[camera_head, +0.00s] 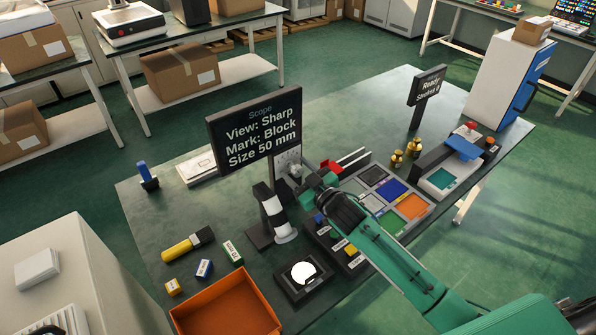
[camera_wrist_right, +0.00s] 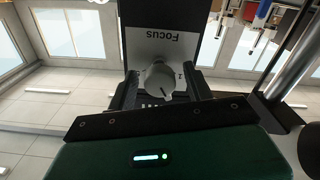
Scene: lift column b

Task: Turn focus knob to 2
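The focus knob (camera_wrist_right: 158,80) is a pale round knob on a light panel (camera_wrist_right: 180,45) in the right wrist view. The word "Focus" on the panel appears upside down. The panel also shows in the head view (camera_head: 285,163), below the black Scope sign (camera_head: 258,120), which reads "View: Sharp, Mark: Block, Size 50 mm". My right gripper (camera_wrist_right: 160,92) faces the knob with one dark finger on each side and visible gaps between. It is open; I cannot tell how far the fingertips reach along the knob. The knob's exact setting is too small to read. My left gripper is not in view.
A black-and-white scope part (camera_head: 274,212) stands left of my right gripper. A tray of coloured tiles (camera_head: 430,213) and labelled button box (camera_head: 322,240) lie close to my arm. An orange bin (camera_head: 215,305) is at the front.

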